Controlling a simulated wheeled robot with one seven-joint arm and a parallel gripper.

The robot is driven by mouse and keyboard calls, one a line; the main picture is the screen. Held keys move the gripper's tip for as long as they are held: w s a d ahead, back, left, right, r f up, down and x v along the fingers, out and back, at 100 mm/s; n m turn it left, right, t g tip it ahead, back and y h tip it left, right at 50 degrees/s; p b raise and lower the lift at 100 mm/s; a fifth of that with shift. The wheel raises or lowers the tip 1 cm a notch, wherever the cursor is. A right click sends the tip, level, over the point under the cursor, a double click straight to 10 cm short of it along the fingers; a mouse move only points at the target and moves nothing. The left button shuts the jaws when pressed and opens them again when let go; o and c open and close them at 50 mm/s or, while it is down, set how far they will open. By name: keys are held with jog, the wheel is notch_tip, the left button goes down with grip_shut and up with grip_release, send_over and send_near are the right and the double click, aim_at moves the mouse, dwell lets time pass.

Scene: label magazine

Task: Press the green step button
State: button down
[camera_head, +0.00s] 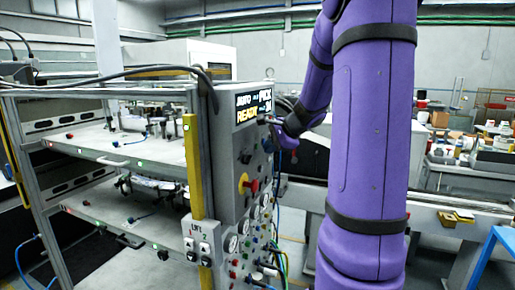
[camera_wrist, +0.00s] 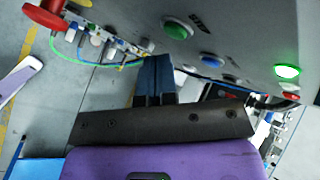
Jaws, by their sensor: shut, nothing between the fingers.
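The control panel shows in the wrist view, tilted, with a round green button (camera_wrist: 178,31) in a pale ring beside a dark label. A second, brightly lit green button or lamp (camera_wrist: 288,72) is further right. I cannot read which label says step. My gripper (camera_wrist: 157,62) is shut and empty, its two dark blue fingers side by side, tips just below the first green button in the picture. Contact with the panel cannot be told. In the head view my gripper (camera_head: 270,122) is at the panel, just below the display, and the button there is hidden.
A blue button (camera_wrist: 211,60) lies between the green ones. A red mushroom button (camera_wrist: 48,12) is at the upper left of the wrist view and shows on the panel (camera_head: 253,186). The display (camera_head: 254,105) reads AUTO and READY. Gauges and hoses sit lower down.

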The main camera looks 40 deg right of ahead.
jog(key=shift+w, duration=0.1)
dwell(0.3)
jog(key=shift+w+a, duration=0.15)
jog(key=shift+w, duration=0.15)
jog(key=shift+w+a, duration=0.15)
jog(key=shift+w, duration=0.2)
dwell(0.9)
jog(key=shift+s, duration=0.1)
jog(key=shift+s+d, duration=0.3)
jog(key=shift+s, duration=0.35)
jog(key=s, duration=0.1)
jog(key=s+d, duration=0.1)
jog(key=s, duration=0.1)
jog(key=s+d, duration=0.1)
jog(key=shift+s, duration=0.3)
jog(key=shift+a, duration=0.15)
dwell(0.8)
